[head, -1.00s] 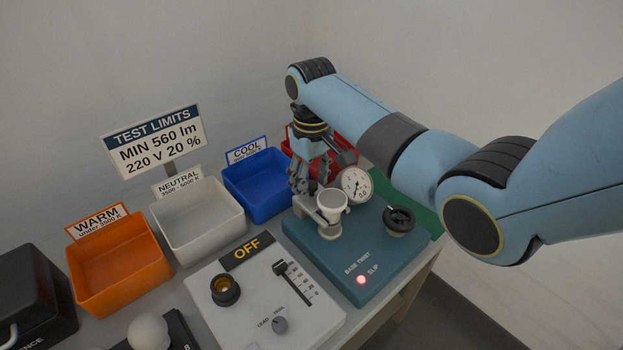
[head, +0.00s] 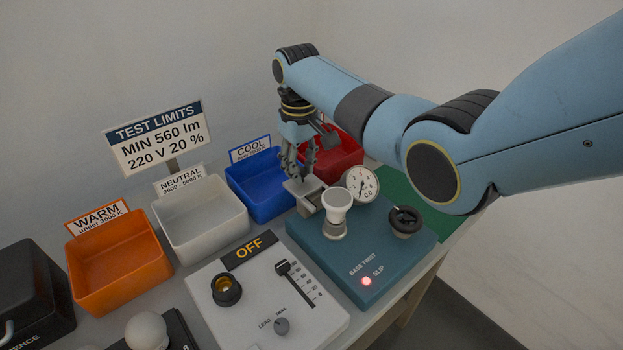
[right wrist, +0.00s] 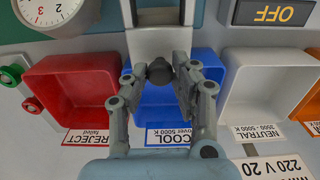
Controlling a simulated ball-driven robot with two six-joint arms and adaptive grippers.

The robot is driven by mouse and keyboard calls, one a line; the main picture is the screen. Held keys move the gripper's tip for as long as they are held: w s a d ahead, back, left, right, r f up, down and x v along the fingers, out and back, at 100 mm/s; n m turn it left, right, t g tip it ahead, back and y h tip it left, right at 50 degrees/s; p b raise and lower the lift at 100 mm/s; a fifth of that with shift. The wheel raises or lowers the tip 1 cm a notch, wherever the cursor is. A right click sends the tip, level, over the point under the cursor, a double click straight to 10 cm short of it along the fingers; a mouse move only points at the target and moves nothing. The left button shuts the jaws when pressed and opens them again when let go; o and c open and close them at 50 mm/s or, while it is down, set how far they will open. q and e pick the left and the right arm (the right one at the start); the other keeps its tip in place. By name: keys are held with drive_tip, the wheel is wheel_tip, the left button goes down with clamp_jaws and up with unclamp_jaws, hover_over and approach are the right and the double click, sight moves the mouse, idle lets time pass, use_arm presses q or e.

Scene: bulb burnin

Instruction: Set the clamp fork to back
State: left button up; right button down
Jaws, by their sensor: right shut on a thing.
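The clamp fork (head: 309,195) is a grey metal slide at the far left edge of the teal base twist tester (head: 345,250). It sits behind the white cup (head: 337,197) on its short post, and whether it touches the post is hard to tell. My right gripper (head: 298,177) reaches down over the fork's rear end. In the right wrist view, my right gripper (right wrist: 160,75) is shut on the fork's dark knob (right wrist: 160,71), with the grey fork body (right wrist: 160,42) beyond it. My left gripper is not in view.
The blue COOL bin (head: 262,199) is close behind the fork, with the red REJECT bin (head: 345,158) beside it. A dial gauge (head: 361,184) and a black knob (head: 405,221) stand on the tester. A red SLIP light (head: 366,281) glows.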

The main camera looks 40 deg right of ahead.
drive_tip(key=shift+w, duration=0.2)
drive_tip(key=shift+r, duration=0.15)
drive_tip(key=c, duration=1)
unclamp_jaws()
drive_tip(key=shift+w, duration=0.15)
drive_tip(key=shift+c, duration=0.2)
drive_tip(key=shift+r, duration=0.1)
wheel_tip(320, 180, up, 12)
drive_tip(key=shift+f, duration=0.25)
